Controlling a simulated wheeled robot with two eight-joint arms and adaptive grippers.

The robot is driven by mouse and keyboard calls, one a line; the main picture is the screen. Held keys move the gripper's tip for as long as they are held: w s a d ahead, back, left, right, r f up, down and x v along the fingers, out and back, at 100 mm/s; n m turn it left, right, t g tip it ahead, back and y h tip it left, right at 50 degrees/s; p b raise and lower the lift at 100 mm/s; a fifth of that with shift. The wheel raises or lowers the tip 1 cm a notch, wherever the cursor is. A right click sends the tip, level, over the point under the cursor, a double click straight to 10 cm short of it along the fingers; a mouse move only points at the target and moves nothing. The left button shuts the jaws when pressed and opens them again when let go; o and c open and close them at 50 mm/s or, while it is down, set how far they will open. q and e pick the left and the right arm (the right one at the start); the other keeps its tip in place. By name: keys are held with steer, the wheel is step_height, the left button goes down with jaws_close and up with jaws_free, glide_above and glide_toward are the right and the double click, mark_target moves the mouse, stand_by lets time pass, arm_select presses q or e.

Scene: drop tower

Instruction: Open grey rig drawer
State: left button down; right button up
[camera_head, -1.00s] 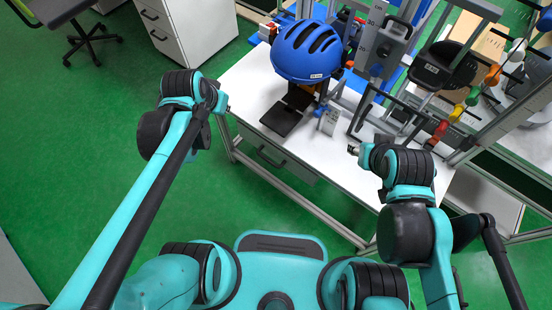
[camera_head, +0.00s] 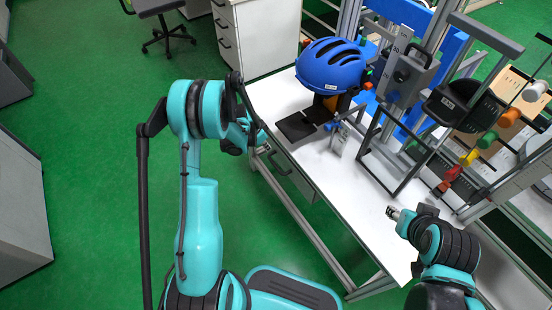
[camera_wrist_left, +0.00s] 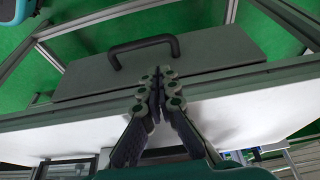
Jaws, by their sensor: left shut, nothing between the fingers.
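The grey rig drawer (camera_head: 300,181) sits under the white table top, with a dark bar handle (camera_head: 279,163) on its front. In the left wrist view the drawer front (camera_wrist_left: 215,50) lies flush under the table edge, and its black handle (camera_wrist_left: 143,45) is in full view. My left gripper (camera_head: 260,136) is by the table's left edge, close to the drawer. In the left wrist view its fingers (camera_wrist_left: 158,76) are together and empty, apart from the handle and below it in the picture. My right gripper (camera_head: 391,212) is over the table's right part; its fingers are too small to judge.
A blue helmet (camera_head: 335,66) rests on a stand on the white table (camera_head: 340,185). The drop tower frame, a grey box (camera_head: 410,75) and coloured knobs stand behind. A white cabinet (camera_head: 262,38) and a chair are beyond. Green floor is free left of the table.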

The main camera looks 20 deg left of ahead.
arm_select(q)
steer(key=b+x, duration=0.4)
steer(key=x, duration=0.5)
steer(key=shift+w+f, duration=0.2)
steer(key=shift+f, duration=0.1)
arm_select(e)
step_height(320, 180, down, 4)
steer(key=shift+f, duration=0.1)
